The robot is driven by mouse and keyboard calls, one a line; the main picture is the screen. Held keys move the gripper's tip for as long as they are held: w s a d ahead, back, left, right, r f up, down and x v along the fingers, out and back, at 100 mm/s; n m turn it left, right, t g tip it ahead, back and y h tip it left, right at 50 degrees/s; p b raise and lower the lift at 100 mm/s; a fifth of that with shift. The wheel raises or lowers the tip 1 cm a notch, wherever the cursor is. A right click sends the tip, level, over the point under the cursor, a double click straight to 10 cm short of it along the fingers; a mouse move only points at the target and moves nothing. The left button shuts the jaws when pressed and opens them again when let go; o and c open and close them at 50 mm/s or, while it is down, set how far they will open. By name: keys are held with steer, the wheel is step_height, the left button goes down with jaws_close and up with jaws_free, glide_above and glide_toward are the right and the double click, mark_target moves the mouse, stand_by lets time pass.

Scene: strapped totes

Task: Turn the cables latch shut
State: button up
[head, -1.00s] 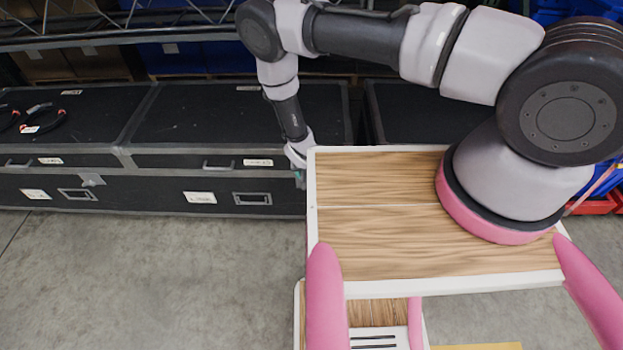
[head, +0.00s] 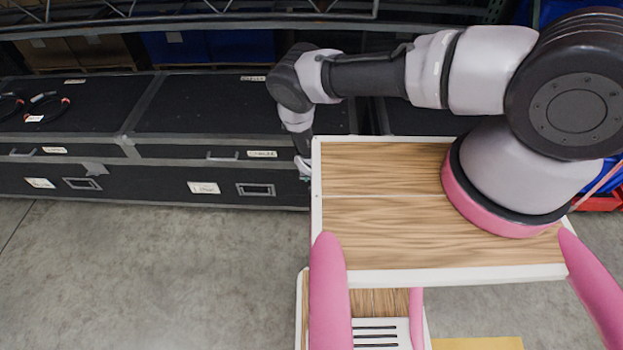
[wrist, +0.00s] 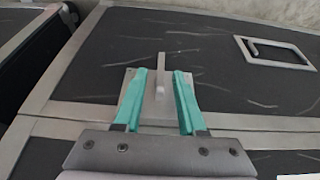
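My gripper (wrist: 159,100) has its two teal fingers apart, one on each side of a grey latch lever (wrist: 162,72). The lever is narrow, and gaps seem to show between it and the fingers. Its grey plate (wrist: 128,92) sits at the seam of a black case (wrist: 200,60) with grey edging. In the head view, my gripper and this latch are mostly hidden behind my wooden deck. Another latch (head: 95,168) shows on the front of the black case at left. The case labels are too small to read.
A recessed handle (wrist: 275,52) is right of the latch in the wrist view. Coiled black cables (head: 46,108) lie on the left case top (head: 85,98). A metal rack (head: 200,22) stands behind. Grey floor (head: 170,270) in front of the cases is clear.

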jaws_close()
steer(key=shift+d+y, duration=0.15)
steer(key=shift+y, duration=0.25)
steer(key=shift+d+f+m+t+y, duration=0.15)
steer(key=shift+m+y, duration=0.3)
steer(key=shift+y, duration=1.4)
steer(key=shift+d+f+m+t+y, duration=0.1)
steer(key=shift+d+m+t+y, duration=0.25)
steer(key=shift+y, duration=1.5)
steer(key=shift+a, duration=0.15)
